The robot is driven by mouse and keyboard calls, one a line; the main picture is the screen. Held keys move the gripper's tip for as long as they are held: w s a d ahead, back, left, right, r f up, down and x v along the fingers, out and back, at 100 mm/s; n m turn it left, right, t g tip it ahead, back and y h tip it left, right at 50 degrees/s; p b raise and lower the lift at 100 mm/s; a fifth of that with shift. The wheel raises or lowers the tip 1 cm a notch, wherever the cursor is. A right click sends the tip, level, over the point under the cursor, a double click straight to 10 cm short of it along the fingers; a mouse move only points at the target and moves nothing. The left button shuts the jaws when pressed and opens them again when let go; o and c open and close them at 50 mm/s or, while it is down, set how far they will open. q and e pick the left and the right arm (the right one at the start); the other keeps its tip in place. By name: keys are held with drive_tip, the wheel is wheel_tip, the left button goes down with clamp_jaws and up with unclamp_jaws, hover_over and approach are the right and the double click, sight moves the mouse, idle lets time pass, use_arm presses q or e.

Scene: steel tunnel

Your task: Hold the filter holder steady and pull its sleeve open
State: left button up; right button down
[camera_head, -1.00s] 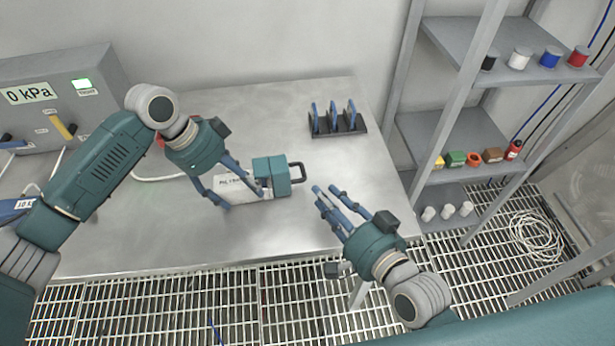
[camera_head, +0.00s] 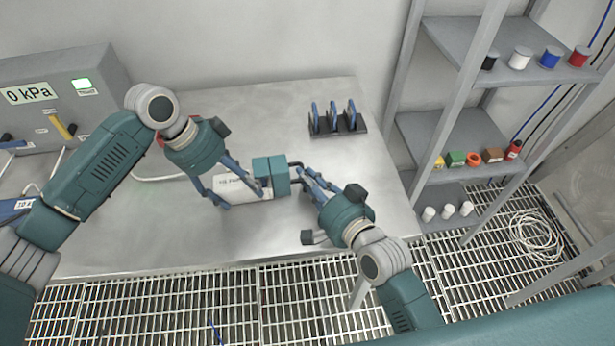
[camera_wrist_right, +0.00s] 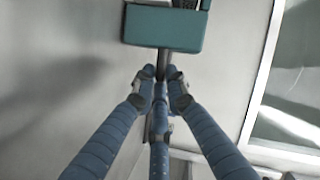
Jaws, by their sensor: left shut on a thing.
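The filter holder (camera_head: 228,185) lies on the steel table, a white lettered body with a teal sleeve (camera_head: 271,172) on its right end. The sleeve also shows at the top of the right wrist view (camera_wrist_right: 165,30). A dark handle (camera_head: 296,164) sticks out from the sleeve's right side. My left gripper (camera_head: 244,197) is shut on the white body, one finger on each side. My right gripper (camera_head: 306,176) is at the handle, its fingers partly hiding it. In the right wrist view its fingertips (camera_wrist_right: 160,80) lie close on either side of the handle; whether they grip it is unclear.
A dark rack (camera_head: 338,126) with blue upright pieces stands behind the holder. A grey pressure box (camera_head: 60,95) reading "0 kPa" is at the left. A shelf unit (camera_head: 455,140) with small items stands at the right. The table front is clear.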

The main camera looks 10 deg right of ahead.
drive_tip(key=d, duration=0.5)
drive_tip(key=shift+w, duration=0.15)
drive_tip(key=shift+a, duration=0.2)
drive_tip(key=c, duration=1.8)
unclamp_jaws()
drive_tip(key=shift+c, duration=0.2)
